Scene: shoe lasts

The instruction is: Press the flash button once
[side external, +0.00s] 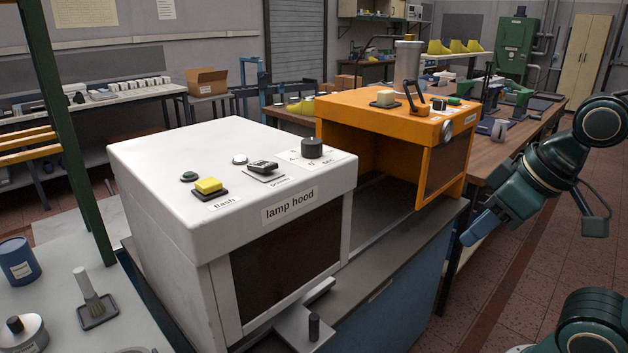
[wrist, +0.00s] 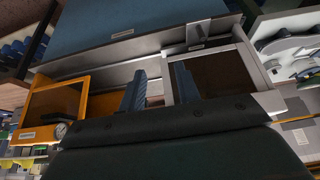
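The flash button (side external: 209,186) is a yellow square cap on a dark base. It sits on top of the white lamp hood (side external: 150,175), near its front edge, behind a "flash" label (side external: 227,203). My gripper (side external: 470,238) is at the right in the side view, in front of the orange hood and well apart from the button. In the wrist view my gripper (wrist: 159,70) shows two blue fingers with a gap between them and nothing held. The wrist view is turned over; the white lamp hood's front (wrist: 212,75) is right of the fingers. The button is not visible there.
On the lamp hood are a dark power switch (side external: 263,167), a black knob (side external: 312,147) and a small green button (side external: 189,176). An orange hood (side external: 350,105) stands behind. A tray with a black post (side external: 314,327) juts out in front. The space above the lamp hood is clear.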

